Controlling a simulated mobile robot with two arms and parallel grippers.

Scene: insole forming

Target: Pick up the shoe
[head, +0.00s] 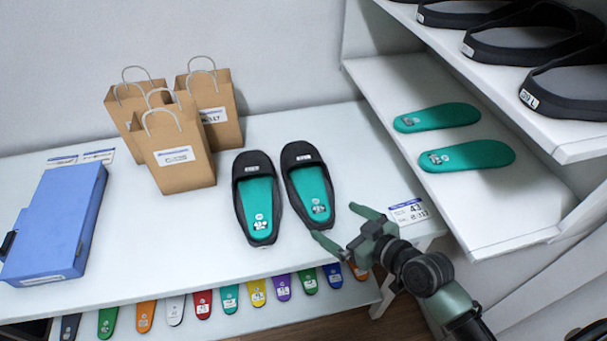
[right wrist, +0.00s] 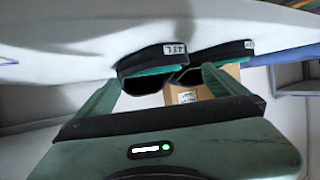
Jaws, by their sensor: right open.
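Two black slip-on shoes with teal insoles stand side by side on the white table, toes toward the wall. The left shoe (head: 258,200) and the right shoe (head: 311,183) each carry white labels on strap and insole. My right gripper (head: 342,224) is open and empty just beyond the right shoe's heel. One fingertip appears close to the heel; I cannot tell whether it touches. In the right wrist view, the nearer shoe (right wrist: 150,62) shows between and beyond the open fingers (right wrist: 160,78), with the other shoe (right wrist: 222,52) beside it. My left gripper is not in view.
Several paper bags (head: 184,168) stand behind the shoes, and a blue box (head: 55,225) lies at left. A card marked 43 (head: 408,211) lies by the table's right edge. A shelf (head: 480,205) with two teal insoles (head: 467,156) rises at right. Colored insoles (head: 203,304) line a lower shelf.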

